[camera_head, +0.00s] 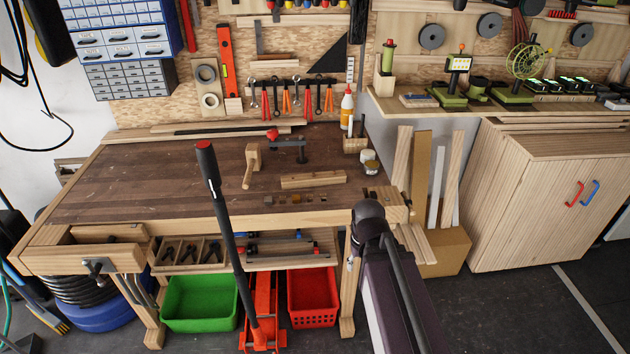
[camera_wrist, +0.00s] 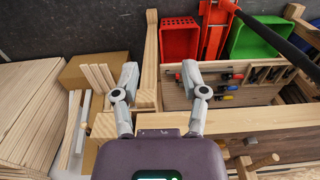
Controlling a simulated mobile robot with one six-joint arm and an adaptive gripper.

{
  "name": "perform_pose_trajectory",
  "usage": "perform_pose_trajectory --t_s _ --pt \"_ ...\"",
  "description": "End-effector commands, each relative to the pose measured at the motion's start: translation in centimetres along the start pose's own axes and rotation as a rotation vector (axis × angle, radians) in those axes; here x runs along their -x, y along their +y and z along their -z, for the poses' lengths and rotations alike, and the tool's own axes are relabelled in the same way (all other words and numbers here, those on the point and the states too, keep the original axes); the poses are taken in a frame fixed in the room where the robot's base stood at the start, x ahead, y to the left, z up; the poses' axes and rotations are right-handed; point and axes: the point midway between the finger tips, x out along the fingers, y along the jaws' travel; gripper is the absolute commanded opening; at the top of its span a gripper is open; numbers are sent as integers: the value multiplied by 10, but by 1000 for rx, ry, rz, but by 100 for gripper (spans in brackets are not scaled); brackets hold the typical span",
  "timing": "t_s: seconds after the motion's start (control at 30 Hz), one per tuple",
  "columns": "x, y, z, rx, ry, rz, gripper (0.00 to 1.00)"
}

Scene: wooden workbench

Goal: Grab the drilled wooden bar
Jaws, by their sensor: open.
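A pale wooden bar (camera_head: 313,180) lies on the workbench top, right of the middle, with its long side running left to right. Any drilled holes in it are too small to make out. A shorter wooden strip with small dark and brass-coloured pieces (camera_head: 302,198) lies in front of it. My gripper (camera_wrist: 159,78) is open and empty in the wrist view, above the bench's front right region. In the head view my arm is at the bench's right front corner, and the fingers cannot be made out. The bar is not clearly seen in the wrist view.
A wooden mallet (camera_head: 252,163) and a dark clamp (camera_head: 287,148) lie behind and left of the bar. A jar (camera_head: 370,163) and glue bottle (camera_head: 347,108) stand at the right. A long black handle (camera_head: 222,205) rises before the bench. The bench's left half is clear.

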Motion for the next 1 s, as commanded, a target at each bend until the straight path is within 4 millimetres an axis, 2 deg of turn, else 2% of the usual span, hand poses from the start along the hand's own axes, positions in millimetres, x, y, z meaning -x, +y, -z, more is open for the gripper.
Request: perform_pose_trajectory --t_s 0.27,0.67,1.0 --pt "-9 -10 33 -202 74 84 57" --pt "-17 -24 129 -862 207 417 57" --pt "-8 -19 212 -1467 177 800 57"
